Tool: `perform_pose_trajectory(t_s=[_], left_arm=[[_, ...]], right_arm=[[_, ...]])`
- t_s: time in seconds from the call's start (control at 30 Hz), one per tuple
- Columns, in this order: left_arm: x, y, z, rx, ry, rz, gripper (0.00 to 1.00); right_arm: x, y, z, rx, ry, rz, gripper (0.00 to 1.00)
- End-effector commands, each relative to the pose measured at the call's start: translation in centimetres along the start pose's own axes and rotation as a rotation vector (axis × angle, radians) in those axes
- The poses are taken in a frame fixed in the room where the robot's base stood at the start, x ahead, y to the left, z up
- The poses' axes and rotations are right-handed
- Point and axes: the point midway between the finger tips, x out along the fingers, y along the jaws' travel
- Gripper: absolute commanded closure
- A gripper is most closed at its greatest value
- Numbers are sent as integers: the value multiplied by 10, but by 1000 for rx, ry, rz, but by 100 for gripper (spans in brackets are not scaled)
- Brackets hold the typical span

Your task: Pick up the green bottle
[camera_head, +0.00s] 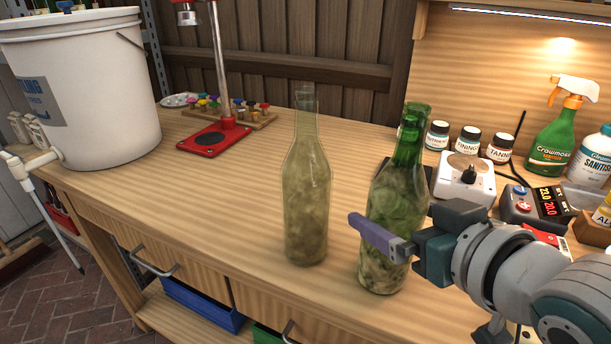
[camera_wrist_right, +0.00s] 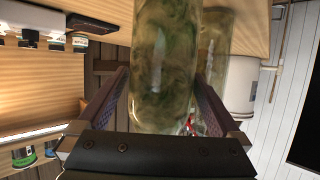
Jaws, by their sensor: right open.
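A green bottle (camera_head: 385,255) with a mottled, murky body stands upright on the wooden bench. My right gripper (camera_head: 382,236) is open at the bottle's lower half, one purple-grey finger in front of the glass and the other hidden. In the right wrist view a murky bottle (camera_wrist_right: 165,65) is between the spread fingers of the gripper (camera_wrist_right: 163,100); I cannot tell if they touch it. My left gripper is not in view.
A pale, clear bottle (camera_head: 306,195) stands close on the left. A white bucket (camera_head: 90,95) and red capper stand (camera_head: 213,138) are further left.

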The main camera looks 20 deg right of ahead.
Motion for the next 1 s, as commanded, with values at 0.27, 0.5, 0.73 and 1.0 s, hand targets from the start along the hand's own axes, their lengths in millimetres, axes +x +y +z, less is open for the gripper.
perform_pose_trajectory(t_s=[0.27,0.5,0.73,1.0], left_arm=[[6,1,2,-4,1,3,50],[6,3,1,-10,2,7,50],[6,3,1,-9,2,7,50],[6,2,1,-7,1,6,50]], right_arm=[[32,-2,2,1,0,-1,0],[32,-2,1,1,0,-1,3],[32,-2,1,0,0,-1,29],[32,-2,2,0,0,-1,60]])
